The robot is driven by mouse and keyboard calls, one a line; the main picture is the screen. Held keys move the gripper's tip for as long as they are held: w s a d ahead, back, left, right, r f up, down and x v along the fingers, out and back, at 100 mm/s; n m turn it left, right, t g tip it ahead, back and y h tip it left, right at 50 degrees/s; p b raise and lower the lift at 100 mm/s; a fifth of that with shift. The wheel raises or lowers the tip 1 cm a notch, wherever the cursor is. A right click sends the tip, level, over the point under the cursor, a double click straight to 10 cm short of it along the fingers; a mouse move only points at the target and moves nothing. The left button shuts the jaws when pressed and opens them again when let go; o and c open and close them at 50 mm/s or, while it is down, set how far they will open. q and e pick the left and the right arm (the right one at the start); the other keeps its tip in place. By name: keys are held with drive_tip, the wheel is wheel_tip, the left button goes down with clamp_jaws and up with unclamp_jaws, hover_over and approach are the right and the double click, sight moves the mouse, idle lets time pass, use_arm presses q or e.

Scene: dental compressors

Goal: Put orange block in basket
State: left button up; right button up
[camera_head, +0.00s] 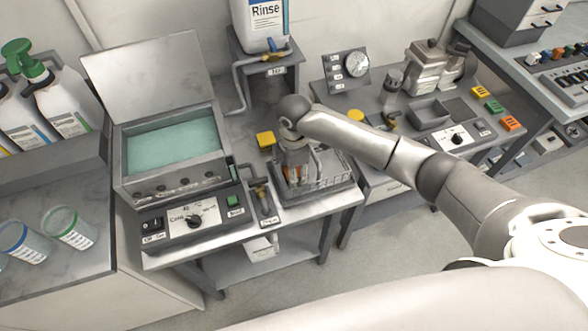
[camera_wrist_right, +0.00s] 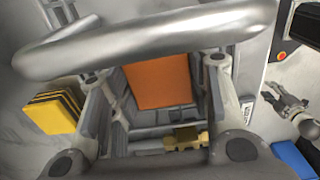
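My right gripper (camera_head: 296,170) points down over a grey metal basket-like tray (camera_head: 335,185) on the bench in the head view. In the right wrist view, the orange block (camera_wrist_right: 160,82) lies between the two fingers of the right gripper (camera_wrist_right: 160,95). The fingers stand apart, with a narrow gap showing on each side of the block. A thick curved metal bar (camera_wrist_right: 145,40) crosses the wrist view in front of the block. My left gripper is out of view.
A steel bath with raised lid (camera_head: 147,75) stands left. A bottle stand (camera_head: 264,65) is behind. A second bench with a gauge (camera_head: 346,70) stands right.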

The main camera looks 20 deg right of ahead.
drive_tip(key=shift+o, duration=0.5)
wheel_tip(320, 180, up, 12)
drive_tip(key=b, duration=0.1)
drive_tip(key=shift+r, duration=0.15)
drive_tip(key=shift+s, duration=0.1)
idle(0.5)
